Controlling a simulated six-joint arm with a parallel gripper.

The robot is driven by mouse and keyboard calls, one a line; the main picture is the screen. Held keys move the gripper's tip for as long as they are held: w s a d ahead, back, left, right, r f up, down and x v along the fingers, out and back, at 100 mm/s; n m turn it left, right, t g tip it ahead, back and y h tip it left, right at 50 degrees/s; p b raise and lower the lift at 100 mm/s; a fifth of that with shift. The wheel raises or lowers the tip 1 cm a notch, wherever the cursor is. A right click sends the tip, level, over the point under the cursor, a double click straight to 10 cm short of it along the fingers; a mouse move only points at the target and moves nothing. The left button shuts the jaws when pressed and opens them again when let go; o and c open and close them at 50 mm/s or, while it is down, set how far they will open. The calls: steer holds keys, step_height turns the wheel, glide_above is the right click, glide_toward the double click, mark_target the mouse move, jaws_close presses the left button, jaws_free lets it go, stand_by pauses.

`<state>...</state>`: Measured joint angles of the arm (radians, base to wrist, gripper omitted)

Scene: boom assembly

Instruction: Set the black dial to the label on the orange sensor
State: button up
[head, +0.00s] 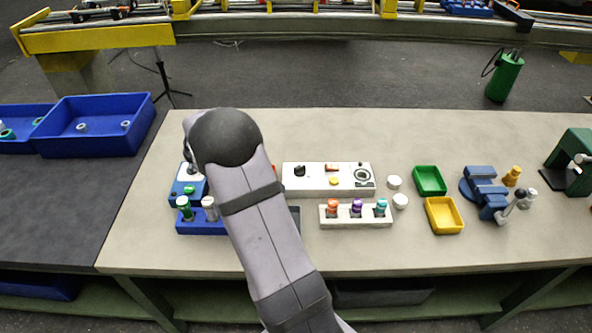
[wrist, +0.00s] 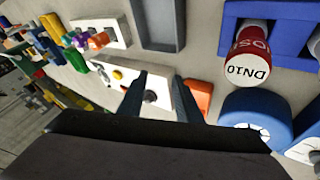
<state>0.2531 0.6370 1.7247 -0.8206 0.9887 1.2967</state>
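The black dial (head: 299,170) sits at the left end of a white panel (head: 318,184). In the wrist view the dial (wrist: 150,97) shows between my fingers, partly hidden; its setting cannot be read. My gripper (wrist: 160,76) is open, with nothing between its fingertips; whether it touches the dial cannot be told. The orange sensor (head: 333,206) stands in a white rack (head: 345,222) beside a purple and a teal one. It also shows in the wrist view (wrist: 98,41). Its label is too small to read.
The panel also carries a yellow button (head: 334,181) and a round gauge (head: 363,177). A red cylinder marked DN10 (wrist: 248,65) stands in a blue holder at right in the wrist view. Green (head: 429,180) and yellow (head: 444,215) trays lie right of the panel.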

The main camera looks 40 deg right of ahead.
mark_target(300, 166)
steer(key=w+d+r+m+h+b, duration=0.1)
steer(key=w+d+r+m+b, duration=0.2)
steer(key=d+m, duration=0.55)
steer(key=shift+m, duration=0.45)
steer(key=shift+w+p+x, duration=0.15)
steer(key=shift+p+x, duration=0.75)
steer(key=shift+x, duration=0.85)
steer(key=shift+w+p+x, duration=0.1)
steer(key=shift+p+x, duration=0.8)
steer(key=shift+x, duration=0.8)
steer(key=shift+f, duration=0.1)
jaws_close()
